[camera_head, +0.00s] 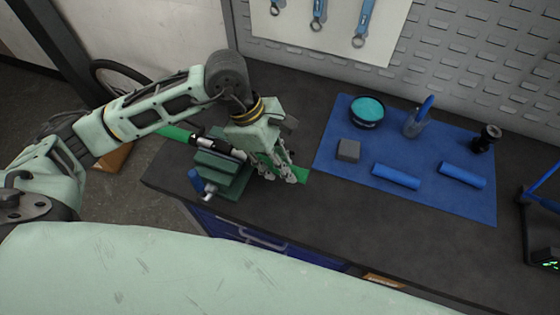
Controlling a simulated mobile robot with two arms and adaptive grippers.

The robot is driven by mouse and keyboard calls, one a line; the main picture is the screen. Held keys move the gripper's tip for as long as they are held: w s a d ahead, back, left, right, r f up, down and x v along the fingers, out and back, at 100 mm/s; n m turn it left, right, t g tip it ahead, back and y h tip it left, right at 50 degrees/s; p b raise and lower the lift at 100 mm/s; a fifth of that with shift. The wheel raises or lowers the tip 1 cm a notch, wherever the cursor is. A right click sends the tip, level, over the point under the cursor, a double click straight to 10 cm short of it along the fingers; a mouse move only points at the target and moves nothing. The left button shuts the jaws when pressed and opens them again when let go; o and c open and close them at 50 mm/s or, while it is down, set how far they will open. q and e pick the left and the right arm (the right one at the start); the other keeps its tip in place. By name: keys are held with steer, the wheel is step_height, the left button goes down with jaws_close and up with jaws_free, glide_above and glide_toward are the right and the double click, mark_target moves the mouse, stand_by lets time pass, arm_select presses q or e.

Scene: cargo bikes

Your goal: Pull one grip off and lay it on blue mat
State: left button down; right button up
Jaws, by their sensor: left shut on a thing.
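A handlebar is held in the dark green vise (222,172) at the bench's left end. One green grip (177,133) sticks out to the left of the vise. Another green grip (303,175) is on the right side, mostly hidden by my left gripper (283,176), which is shut on it. I cannot tell how far that grip sits on the bar. The blue mat (340,185) lies flat to the right of my left gripper, a short gap away. My right gripper is not in view.
The mat's front left is bare.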

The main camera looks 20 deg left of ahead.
mark_target(301, 171)
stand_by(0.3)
arm_select(q)
steer(key=shift+d, duration=0.15)
steer(key=shift+d+b, duration=0.55)
steer(key=shift+d, duration=1.15)
steer(key=shift+s+d, duration=0.1)
steer(key=shift+d, duration=0.3)
steer(key=shift+d, duration=0.1)
steer(key=shift+d+b, duration=0.8)
steer(key=shift+d, duration=1.35)
steer(key=shift+s+d+b, duration=0.1)
steer(key=shift+d+b, duration=0.65)
steer(key=shift+d, duration=1.5)
